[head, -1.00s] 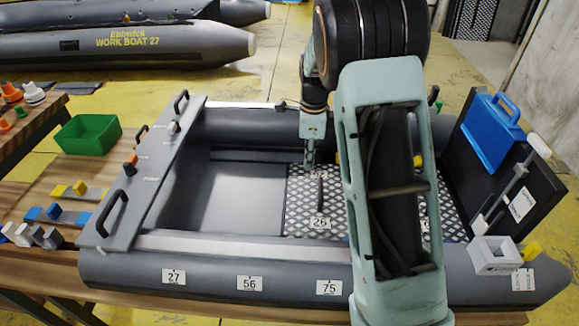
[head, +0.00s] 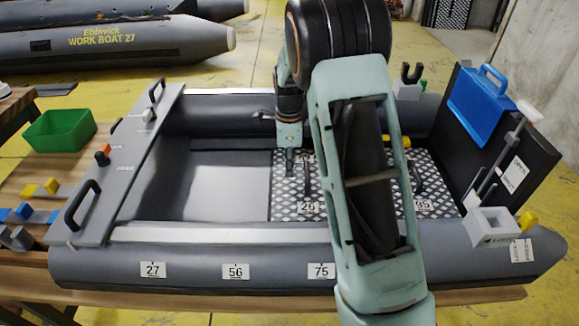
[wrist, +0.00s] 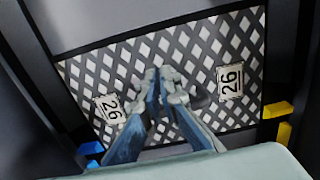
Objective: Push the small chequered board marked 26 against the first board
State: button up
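The small chequered board marked 26 (head: 287,203) lies on the grey boat floor, with an upright dark handle (head: 308,176) on it. In the wrist view this board (wrist: 130,55) fills the middle and shows two 26 labels. A second chequered board (head: 443,198), its label apparently 95, lies to the right. My arm hides the space between them, so I cannot tell whether they touch. My gripper (head: 289,172) points down over the left part of board 26, left of the handle. Its fingers (wrist: 161,73) are together in the wrist view, with nothing seen between them.
The boat's side tube (head: 200,260) runs along the front, the grey bench (head: 115,170) at left. A dark upright panel with a blue case (head: 480,115) and a grey holder (head: 490,228) stand at right.

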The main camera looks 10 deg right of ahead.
aim_at(297, 181)
notch_tip(297, 181, down, 3)
jog(key=shift+r+b, duration=0.1)
jog(key=shift+b, duration=0.8)
jog(key=shift+d+r, duration=0.15)
jog(key=shift+d, duration=0.2)
jog(key=shift+s+d, duration=0.2)
jog(key=shift+d, duration=0.55)
jog(key=shift+s+d+p, duration=0.25)
jog(key=shift+s+d, duration=0.1)
jog(key=shift+d, duration=1.45)
jog(key=shift+s+d+p, duration=0.2)
jog(key=shift+s+d, duration=0.2)
jog(key=shift+d, duration=1.4)
jog(key=shift+s+d+p, duration=0.25)
jog(key=shift+s+d, duration=0.1)
jog(key=shift+d, duration=1.45)
jog(key=shift+w+a+p, duration=0.25)
jog(key=shift+a+p, duration=0.05)
jog(key=shift+a, duration=0.85)
notch_tip(297, 181, up, 9)
jog(key=p, duration=0.7)
